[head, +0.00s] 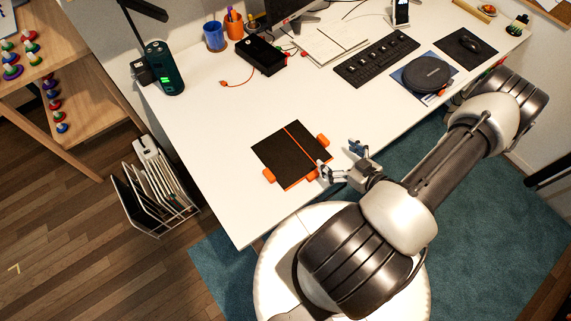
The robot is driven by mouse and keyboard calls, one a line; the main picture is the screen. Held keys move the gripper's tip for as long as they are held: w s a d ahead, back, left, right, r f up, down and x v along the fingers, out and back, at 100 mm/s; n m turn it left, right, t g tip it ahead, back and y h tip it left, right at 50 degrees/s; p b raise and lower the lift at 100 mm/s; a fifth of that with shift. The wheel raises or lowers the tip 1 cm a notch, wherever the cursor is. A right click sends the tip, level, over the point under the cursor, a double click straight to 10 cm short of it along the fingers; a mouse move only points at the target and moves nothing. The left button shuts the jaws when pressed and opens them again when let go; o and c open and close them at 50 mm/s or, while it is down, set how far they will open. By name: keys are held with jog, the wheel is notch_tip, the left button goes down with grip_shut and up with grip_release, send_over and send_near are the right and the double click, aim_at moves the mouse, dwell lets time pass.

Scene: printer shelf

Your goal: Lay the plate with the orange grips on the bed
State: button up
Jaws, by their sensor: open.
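The dark square plate with orange grips (275,155) lies flat on the white desk (210,110), near its front edge. An orange line crosses it, and orange tabs stick out at its edges. My gripper (340,161) is open and empty, just right of the plate. One finger is close to the orange tab at the plate's lower right; I cannot tell whether they touch. I cannot make out a separate bed in the head view.
A dark green cylinder (165,70) stands at the left. A wire rack (155,185) is on the floor.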

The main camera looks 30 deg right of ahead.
aim_at(317, 149)
jog(key=x, duration=0.4)
jog(key=shift+w+f+b, duration=0.15)
jog(key=shift+w+b, duration=0.05)
jog(key=shift+b, duration=0.2)
jog(key=b+x, duration=0.1)
jog(key=x, duration=0.3)
jog(key=shift+f+b, duration=0.35)
jog(key=shift+f, duration=0.05)
jog(key=shift+w+f, duration=0.1)
jog(key=shift+w, duration=0.35)
jog(key=shift+c, duration=0.6)
jog(key=shift+s, duration=0.1)
jog(key=c, duration=0.9)
jog(key=shift+a+f, duration=0.1)
jog(key=c, duration=0.6)
